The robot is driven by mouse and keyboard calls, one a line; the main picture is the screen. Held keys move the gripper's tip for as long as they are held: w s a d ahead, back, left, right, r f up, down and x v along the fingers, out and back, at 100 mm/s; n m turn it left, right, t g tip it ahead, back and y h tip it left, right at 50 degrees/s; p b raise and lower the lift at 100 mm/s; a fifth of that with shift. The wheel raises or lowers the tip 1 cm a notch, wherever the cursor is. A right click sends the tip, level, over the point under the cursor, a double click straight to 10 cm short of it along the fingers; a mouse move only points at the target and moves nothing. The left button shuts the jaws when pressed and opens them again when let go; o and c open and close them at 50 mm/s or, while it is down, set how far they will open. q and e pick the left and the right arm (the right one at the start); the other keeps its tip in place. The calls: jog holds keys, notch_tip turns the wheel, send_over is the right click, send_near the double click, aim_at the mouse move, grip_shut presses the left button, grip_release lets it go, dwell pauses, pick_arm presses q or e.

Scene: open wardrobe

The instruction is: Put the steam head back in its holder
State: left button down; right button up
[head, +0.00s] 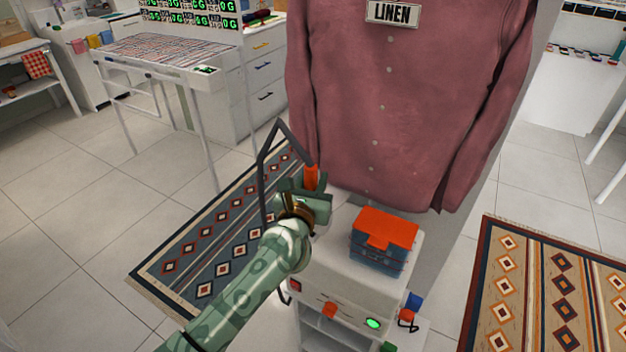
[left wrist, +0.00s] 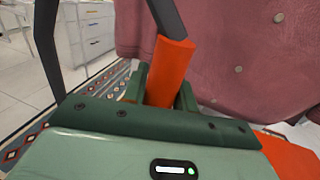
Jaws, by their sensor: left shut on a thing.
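My left gripper (head: 304,192) is shut on the orange handle of the steam head (head: 312,177), just above the back left of the white steamer base (head: 335,250). In the left wrist view the orange handle (left wrist: 172,62) stands tilted between the green fingers (left wrist: 158,92). A dark grey hose-like bar runs from the handle's top, bends over and comes down on the left. The head's far end is not clear. I cannot make out the holder for certain. My right gripper is not in view.
A blue tank with an orange lid (head: 387,228) sits on the base. A mauve shirt (head: 395,100) labelled LINEN hangs close behind. Small coloured parts stick out at the base's front right. Patterned rugs (head: 215,240) lie on both sides. A striped-top table (head: 165,48) stands back left.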

pick_arm(q)
jog(key=shift+f+b, duration=0.8)
jog(key=shift+f, duration=0.25)
jog(key=c, duration=1)
grip_release()
jog(key=shift+c, duration=0.2)
jog(key=p+v, duration=0.3)
jog(key=v, duration=1.3)
jog(key=shift+s, duration=0.15)
